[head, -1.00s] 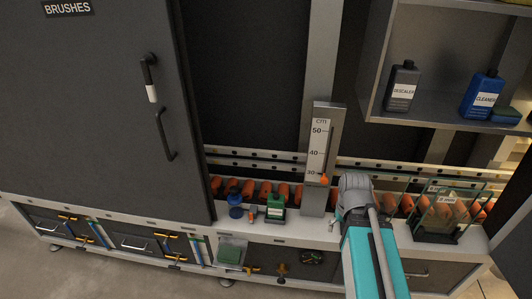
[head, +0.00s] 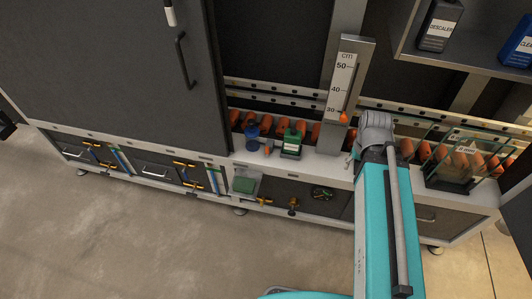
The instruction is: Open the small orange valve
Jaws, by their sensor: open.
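Two small valve-like fittings stick out of the washer's lower front panel. One is an orange-brown fitting (head: 293,204), low and left of the round dark gauge. The other is a yellow-orange fitting (head: 263,201) just left of it. They are too small to tell which is the task's valve or how their handles are turned. My teal and grey arm reaches up at right of centre, in front of the counter. My gripper cannot be made out; the grey joint at the arm's far end hides what lies beyond.
A round gauge (head: 323,193) and a green block (head: 244,185) are near the fittings. A blue bottle (head: 252,136) and a green bottle (head: 291,143) stand on the counter above. A glass box (head: 460,165) is at right. The floor (head: 180,250) in front is clear.

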